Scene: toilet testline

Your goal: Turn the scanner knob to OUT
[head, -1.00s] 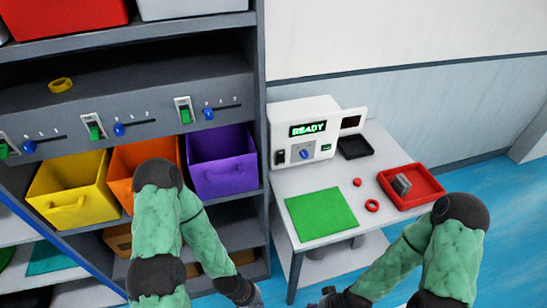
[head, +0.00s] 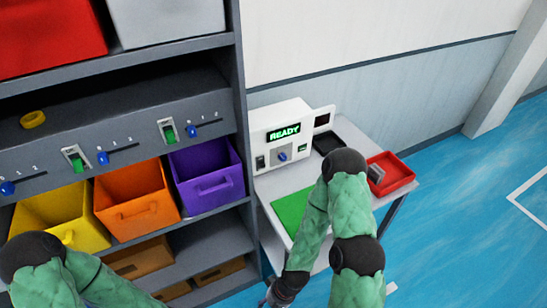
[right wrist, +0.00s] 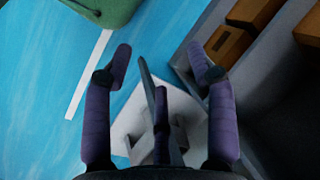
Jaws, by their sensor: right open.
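The white scanner (head: 268,128) stands on the back of the white table, its green display reading READY. Its blue knob (head: 282,156) sits on a grey plate below the display; its exact setting is too small to read. My right gripper (head: 275,297) is low in front of the table, well below and apart from the knob. In the right wrist view my right gripper (right wrist: 160,65) is open with nothing between its fingers. My left arm is at the lower left; its gripper is outside the picture.
A green mat (head: 287,208) lies on the table, partly behind my right arm. A black tray (head: 326,143) and a red tray (head: 398,168) holding a grey item (head: 376,174) are to the right. A shelf with yellow, orange and purple bins (head: 207,178) stands left. Blue floor is open at right.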

